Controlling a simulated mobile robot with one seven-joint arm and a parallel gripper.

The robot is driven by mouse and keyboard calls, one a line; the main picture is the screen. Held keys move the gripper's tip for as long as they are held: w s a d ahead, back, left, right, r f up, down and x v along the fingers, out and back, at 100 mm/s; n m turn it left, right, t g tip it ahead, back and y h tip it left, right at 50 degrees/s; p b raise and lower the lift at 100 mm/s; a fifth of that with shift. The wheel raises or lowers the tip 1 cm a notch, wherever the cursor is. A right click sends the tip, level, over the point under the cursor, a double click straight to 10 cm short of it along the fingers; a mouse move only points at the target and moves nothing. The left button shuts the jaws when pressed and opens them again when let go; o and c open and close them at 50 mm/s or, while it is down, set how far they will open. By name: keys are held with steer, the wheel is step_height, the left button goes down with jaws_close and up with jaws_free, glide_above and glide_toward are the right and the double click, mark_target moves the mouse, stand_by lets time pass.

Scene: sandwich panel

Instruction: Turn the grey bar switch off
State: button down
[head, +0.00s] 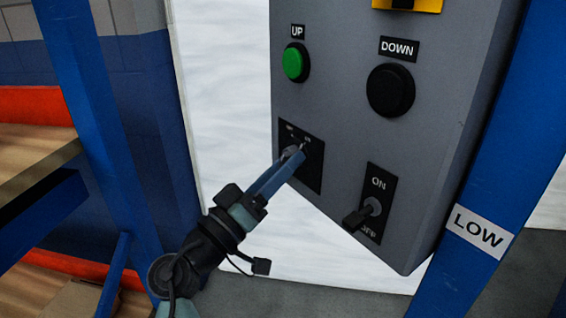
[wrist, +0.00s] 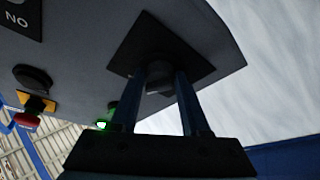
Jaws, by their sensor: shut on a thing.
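The grey bar switch (head: 291,152) sits on a black plate (head: 314,172) at the lower left of the grey control panel in the head view. My gripper (head: 296,157) reaches up to it from the lower left, with its blue fingers shut on the bar. In the wrist view the switch (wrist: 160,86) lies between the two fingertips of my gripper (wrist: 164,80), under its dark plate. The fingers hide part of the bar. The small marks on the plate are too small to read surely, and I cannot tell the bar's exact angle.
The panel (head: 335,100) also carries a green UP button (head: 295,62), a black DOWN button (head: 390,90) and a black ON/OFF lever switch (head: 362,213) to the right of my gripper. Blue posts (head: 100,120) flank the panel. Left of the panel is a pale open gap.

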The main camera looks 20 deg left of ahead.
steer(key=n+y+p, duration=0.1)
steer(key=n+p, duration=0.1)
steer(key=p, duration=0.1)
steer(key=r+n+y+p, duration=0.1)
steer(key=n+p, duration=0.2)
steer(key=shift+d+g, duration=0.15)
steer(key=shift+g, duration=0.15)
steer(key=n+g+y+p, duration=0.1)
steer(key=n+p, duration=0.3)
steer(key=p, duration=0.2)
steer(key=shift+s+r, duration=0.1)
steer(key=shift+r, duration=0.05)
steer(key=n+g+y+p, duration=0.1)
steer(key=n+p, duration=0.2)
steer(key=p, duration=0.3)
steer(key=shift+n, duration=0.4)
steer(key=shift+f+g, duration=0.25)
steer(key=shift+g, duration=0.05)
steer(key=shift+c, duration=2)
jaws_free()
